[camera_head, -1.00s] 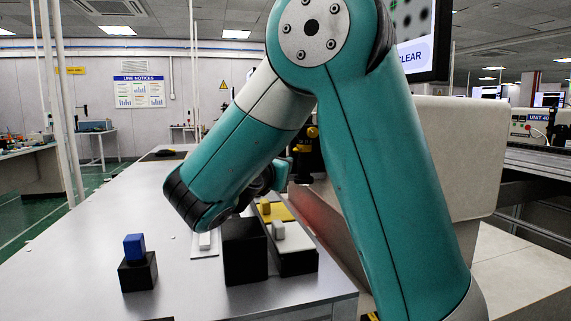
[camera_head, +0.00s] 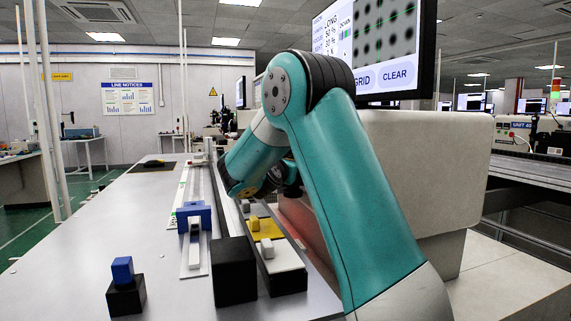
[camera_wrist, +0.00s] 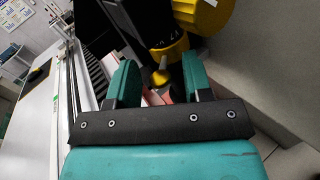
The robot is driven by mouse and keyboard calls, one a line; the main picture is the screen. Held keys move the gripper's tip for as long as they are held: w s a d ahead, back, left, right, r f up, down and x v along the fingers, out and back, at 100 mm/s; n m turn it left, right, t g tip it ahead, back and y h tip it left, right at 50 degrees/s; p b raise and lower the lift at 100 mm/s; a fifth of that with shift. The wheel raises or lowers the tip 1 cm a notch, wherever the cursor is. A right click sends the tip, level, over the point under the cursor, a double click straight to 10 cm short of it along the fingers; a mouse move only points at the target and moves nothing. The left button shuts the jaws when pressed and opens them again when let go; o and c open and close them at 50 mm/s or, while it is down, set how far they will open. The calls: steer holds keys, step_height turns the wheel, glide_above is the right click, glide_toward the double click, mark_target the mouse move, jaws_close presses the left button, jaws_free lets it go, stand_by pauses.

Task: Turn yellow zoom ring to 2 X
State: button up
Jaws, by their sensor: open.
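In the wrist view, a yellow zoom ring (camera_wrist: 167,51) with small dark marks sits on a dark barrel, with a yellow ball-ended lever (camera_wrist: 160,78) sticking out towards me. My gripper (camera_wrist: 160,80) is open, with one teal finger on each side of the lever. I see gaps on both sides of it, and no clear contact. A larger yellow round part (camera_wrist: 203,14) is above right. The marks are too small to read, so I cannot tell the ring's setting. In the head view my arm hides the ring and most of my gripper.
A blue carriage (camera_head: 194,215) stands on a long rail at left of my arm. Nearby are a black block (camera_head: 234,272), yellow and white sliders on a black base (camera_head: 284,282), and a blue cube (camera_head: 122,270) on a black block. A monitor (camera_head: 375,50) stands behind my arm.

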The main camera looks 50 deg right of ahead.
steer(key=shift+w+d, duration=0.1)
steer(key=shift+d, duration=0.05)
steer(key=shift+c, duration=0.4)
jaws_close()
